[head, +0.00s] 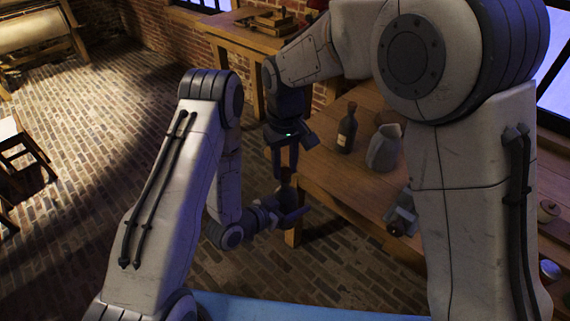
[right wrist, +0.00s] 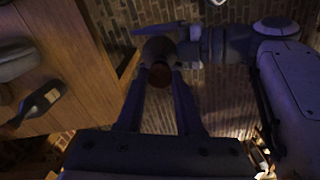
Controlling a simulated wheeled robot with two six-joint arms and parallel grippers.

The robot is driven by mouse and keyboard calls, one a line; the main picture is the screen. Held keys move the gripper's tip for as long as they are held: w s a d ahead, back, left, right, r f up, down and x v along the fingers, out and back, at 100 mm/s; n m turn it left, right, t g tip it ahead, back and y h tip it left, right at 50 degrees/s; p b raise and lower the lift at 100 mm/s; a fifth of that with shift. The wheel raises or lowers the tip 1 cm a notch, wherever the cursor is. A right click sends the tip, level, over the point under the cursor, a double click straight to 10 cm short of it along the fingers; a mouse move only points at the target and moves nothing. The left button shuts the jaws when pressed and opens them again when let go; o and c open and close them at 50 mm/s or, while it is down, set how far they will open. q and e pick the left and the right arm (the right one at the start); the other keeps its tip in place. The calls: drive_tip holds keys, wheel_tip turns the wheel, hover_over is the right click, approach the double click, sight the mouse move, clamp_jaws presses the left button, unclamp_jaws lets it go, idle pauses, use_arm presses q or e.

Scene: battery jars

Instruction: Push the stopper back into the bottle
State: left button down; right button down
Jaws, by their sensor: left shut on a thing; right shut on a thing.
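My right gripper (head: 285,176) points down from above and is shut on a small reddish-brown stopper. In the right wrist view the stopper (right wrist: 160,74) sits between the two fingertips. My left gripper (head: 292,213) reaches in level from the left, just below the right one, and is shut on a dark brown bottle. The bottle (right wrist: 157,47) shows in the right wrist view just beyond the stopper, in line with it. In the head view the bottle is small, dark and mostly hidden by the fingers. I cannot tell whether stopper and bottle touch.
A wooden bench (head: 335,188) stands to the right, its corner close to the grippers. On it are a dark labelled bottle (head: 347,130), a grey jug (head: 383,150) and a metal device (head: 402,214). Brick floor (head: 80,220) lies open to the left.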

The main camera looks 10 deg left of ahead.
drive_tip(key=shift+f, duration=0.5)
drive_tip(key=shift+c, duration=2.4)
unclamp_jaws()
wheel_tip(320, 180, up, 12)
drive_tip(key=s+d+f, duration=0.2)
drive_tip(key=s+d, duration=0.1)
drive_tip(key=s, duration=0.4)
drive_tip(key=s+d+f, duration=0.3)
drive_tip(key=s+d, duration=0.1)
drive_tip(key=s, duration=0.4)
drive_tip(key=s+d+f+y, duration=0.1)
drive_tip(key=s+d+f, duration=0.2)
drive_tip(key=s, duration=0.4)
drive_tip(key=shift+s+d, duration=0.3)
drive_tip(key=shift+d, duration=0.1)
